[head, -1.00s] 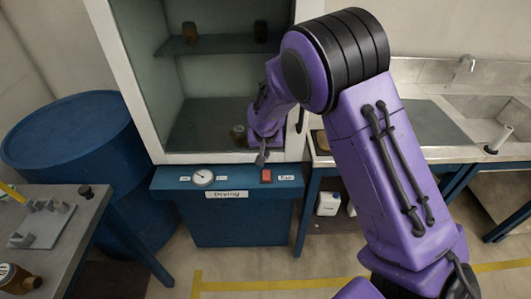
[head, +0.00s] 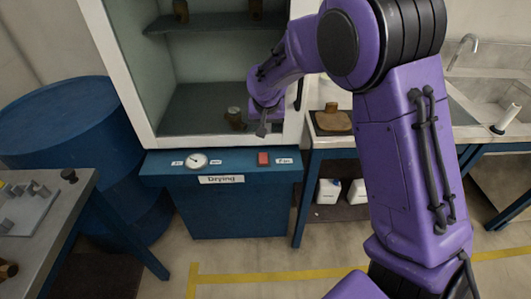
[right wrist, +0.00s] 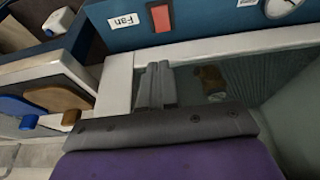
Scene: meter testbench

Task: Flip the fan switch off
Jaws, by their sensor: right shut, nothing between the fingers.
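The fan switch (head: 263,158) is a small red rocker on the blue front panel of the drying cabinet, beside a white "Fan" label (head: 284,161). It also shows in the right wrist view (right wrist: 161,17) near the top. Which way the rocker is tipped is too small to tell. My right gripper (head: 262,131) is shut and empty, in front of the cabinet's lower opening, above the switch and apart from it. In the right wrist view its closed fingers (right wrist: 156,80) point toward the panel, with the switch beyond their tips. My left gripper is not in view.
A round dial (head: 196,160) sits left of the switch above the "Drying" label (head: 222,179). The open cabinet (head: 205,110) holds small brown items. A blue barrel (head: 70,140) stands left; a sink bench (head: 345,140) is on the right.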

